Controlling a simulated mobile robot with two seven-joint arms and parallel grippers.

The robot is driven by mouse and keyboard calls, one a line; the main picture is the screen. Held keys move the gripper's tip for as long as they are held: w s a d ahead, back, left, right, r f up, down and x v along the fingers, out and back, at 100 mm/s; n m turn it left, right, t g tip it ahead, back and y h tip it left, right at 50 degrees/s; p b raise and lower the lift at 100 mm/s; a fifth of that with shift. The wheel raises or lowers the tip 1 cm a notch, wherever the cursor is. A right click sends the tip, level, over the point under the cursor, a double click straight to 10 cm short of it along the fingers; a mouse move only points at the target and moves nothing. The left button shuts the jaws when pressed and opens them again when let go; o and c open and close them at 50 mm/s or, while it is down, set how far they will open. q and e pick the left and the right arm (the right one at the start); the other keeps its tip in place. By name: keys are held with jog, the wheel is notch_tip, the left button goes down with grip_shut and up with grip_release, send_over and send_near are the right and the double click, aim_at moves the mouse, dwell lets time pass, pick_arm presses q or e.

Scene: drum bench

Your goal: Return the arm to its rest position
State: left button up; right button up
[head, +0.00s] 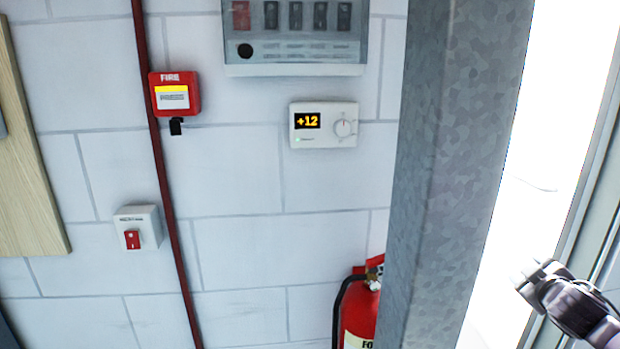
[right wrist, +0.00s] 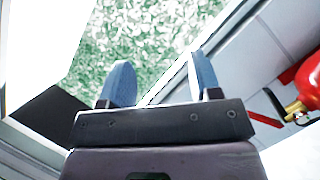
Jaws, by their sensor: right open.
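My right gripper (head: 532,282) is at the lower right of the head view, in front of a bright opening beside a grey metal post. In the right wrist view its two blue fingers stand well apart (right wrist: 162,80) with nothing between them. Green, leafy ground shows beyond the fingertips. My right arm comes in from the lower right corner. My left gripper and left arm are not in view.
The galvanised post (head: 455,170) stands left of my right gripper. A red fire extinguisher (head: 360,320) is partly hidden behind it. The wall carries a thermostat (head: 323,125) reading +12, a fire call point (head: 175,93), a red switch (head: 133,239) and a breaker box (head: 295,53).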

jog(key=s+a+f+n+g+y, duration=0.2)
jog(key=s+f, duration=0.9)
jog(key=s, duration=0.3)
jog(key=s+a+f+n+g+y, duration=0.2)
jog(key=s+f, duration=0.9)
jog(key=s, duration=0.2)
jog(key=a+f+m, duration=0.2)
jog(key=a+m, duration=0.2)
jog(key=a, duration=0.6)
jog(key=a+f+m+t, duration=0.1)
jog(key=a+f+m, duration=0.2)
jog(key=a, duration=0.7)
jog(key=shift+w+a+f+m, duration=0.2)
jog(key=shift+a+m, duration=0.15)
jog(key=shift+m, duration=0.85)
